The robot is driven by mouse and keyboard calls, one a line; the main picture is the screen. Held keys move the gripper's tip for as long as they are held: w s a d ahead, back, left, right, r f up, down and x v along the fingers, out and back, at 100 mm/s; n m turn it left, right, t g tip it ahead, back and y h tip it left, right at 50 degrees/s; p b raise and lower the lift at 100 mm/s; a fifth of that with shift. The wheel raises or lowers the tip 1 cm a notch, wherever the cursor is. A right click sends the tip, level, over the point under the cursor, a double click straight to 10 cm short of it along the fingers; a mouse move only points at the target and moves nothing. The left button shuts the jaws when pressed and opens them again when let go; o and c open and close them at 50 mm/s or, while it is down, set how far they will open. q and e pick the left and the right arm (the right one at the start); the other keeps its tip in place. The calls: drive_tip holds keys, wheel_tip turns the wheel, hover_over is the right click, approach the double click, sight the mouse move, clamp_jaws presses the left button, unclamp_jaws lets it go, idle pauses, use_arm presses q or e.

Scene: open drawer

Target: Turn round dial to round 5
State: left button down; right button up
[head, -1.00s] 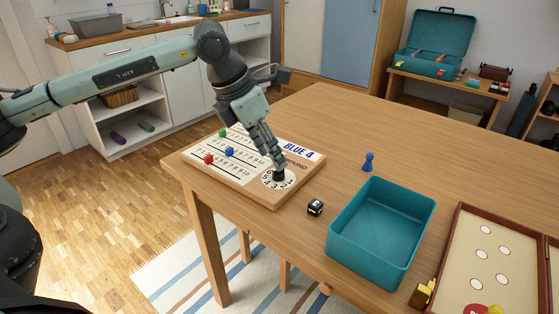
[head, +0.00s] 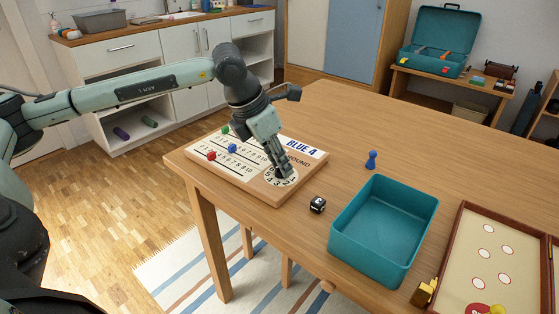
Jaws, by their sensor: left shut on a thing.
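The round dial (head: 291,179) is a white disc with black numbers, set in the near right part of the wooden score board (head: 243,188). My left gripper (head: 281,173) reaches down onto the dial from above and is shut on its dark knob, which the fingers mostly hide. Some dial numbers show around the fingers, but I cannot tell which one is selected. The board also carries "BLUE 4" lettering and number tracks with a red peg (head: 211,155), a blue peg (head: 232,148) and a green peg (head: 225,130). My right gripper is not in view.
A black die (head: 317,205) lies right of the board. A teal open tray (head: 345,252), a blue pawn (head: 371,160), a gold piece (head: 424,292) and a wooden game board (head: 453,262) stand further right. The table's far middle is clear.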

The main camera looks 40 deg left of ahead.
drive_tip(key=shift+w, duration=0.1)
use_arm(q)
drive_tip(key=shift+m+b, duration=0.3)
drive_tip(key=shift+m, duration=0.2)
drive_tip(key=shift+f+m+h+b, duration=0.1)
drive_tip(key=shift+m+h+b, duration=0.25)
drive_tip(key=shift+m, duration=0.25)
drive_tip(key=shift+a+m+g+h, duration=0.1)
drive_tip(key=shift+m+g+h, duration=0.25)
drive_tip(key=shift+m, duration=0.45)
drive_tip(key=shift+w+m+g, duration=0.1)
drive_tip(key=shift+m+g, duration=0.25)
drive_tip(key=shift+m, duration=0.75)
drive_tip(key=shift+m+g+h, duration=0.3)
drive_tip(key=shift+m+h, duration=0.1)
drive_tip(key=shift+m, duration=0.5)
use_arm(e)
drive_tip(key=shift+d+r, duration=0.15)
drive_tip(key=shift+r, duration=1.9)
use_arm(q)
drive_tip(key=c, duration=1.3)
unclamp_jaws()
